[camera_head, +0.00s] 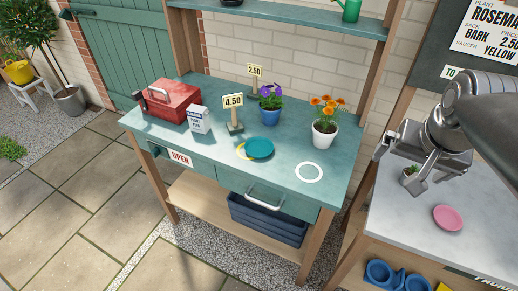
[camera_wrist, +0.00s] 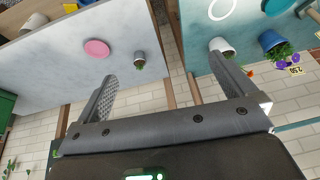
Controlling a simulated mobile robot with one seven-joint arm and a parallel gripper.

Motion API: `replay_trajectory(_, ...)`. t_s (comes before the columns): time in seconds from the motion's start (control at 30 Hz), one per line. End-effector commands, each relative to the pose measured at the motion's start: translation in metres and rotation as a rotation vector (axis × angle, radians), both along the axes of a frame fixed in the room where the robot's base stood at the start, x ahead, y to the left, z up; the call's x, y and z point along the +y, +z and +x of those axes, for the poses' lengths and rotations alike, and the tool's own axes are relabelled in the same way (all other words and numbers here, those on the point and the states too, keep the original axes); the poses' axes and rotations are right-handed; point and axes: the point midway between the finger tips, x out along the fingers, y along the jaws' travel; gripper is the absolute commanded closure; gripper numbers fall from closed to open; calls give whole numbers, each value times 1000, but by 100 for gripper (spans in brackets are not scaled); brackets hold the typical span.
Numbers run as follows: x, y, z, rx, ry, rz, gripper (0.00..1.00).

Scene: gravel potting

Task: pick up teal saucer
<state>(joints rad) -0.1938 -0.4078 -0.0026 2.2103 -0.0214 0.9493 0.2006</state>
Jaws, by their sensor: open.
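The teal saucer (camera_head: 259,148) lies on the green potting bench, partly covering a yellow ring (camera_head: 241,151) marked on the top. In the wrist view the teal saucer (camera_wrist: 277,6) shows only in part at the upper right edge. My gripper (camera_head: 398,166) is open and empty. It is above the grey side table, well to the right of the saucer and apart from it. In the wrist view both fingers of my gripper (camera_wrist: 163,70) are spread with nothing between them.
On the bench (camera_head: 190,143) stand a red toolbox (camera_head: 172,100), a 4.50 sign (camera_head: 234,112), a purple flower in a blue pot (camera_head: 270,115) and orange flowers in a white pot (camera_head: 324,134). A white ring (camera_head: 309,172) is bare. A pink saucer (camera_head: 448,218) lies on the grey table.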

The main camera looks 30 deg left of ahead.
Motion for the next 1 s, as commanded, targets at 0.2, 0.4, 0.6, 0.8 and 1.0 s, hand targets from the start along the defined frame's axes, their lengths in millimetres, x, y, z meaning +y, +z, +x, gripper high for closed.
replay_trajectory(0.2, 60, -1, 61, 68, 12, 11, 0)
replay_trajectory(0.4, 126, -15, 107, 123, 13, 13, 0)
replay_trajectory(0.6, 201, -42, 141, 173, 13, 1, 0)
replay_trajectory(0.8, 282, -83, 160, 218, 10, -19, 0)
replay_trajectory(1.0, 354, -128, 163, 251, 4, -43, 0)
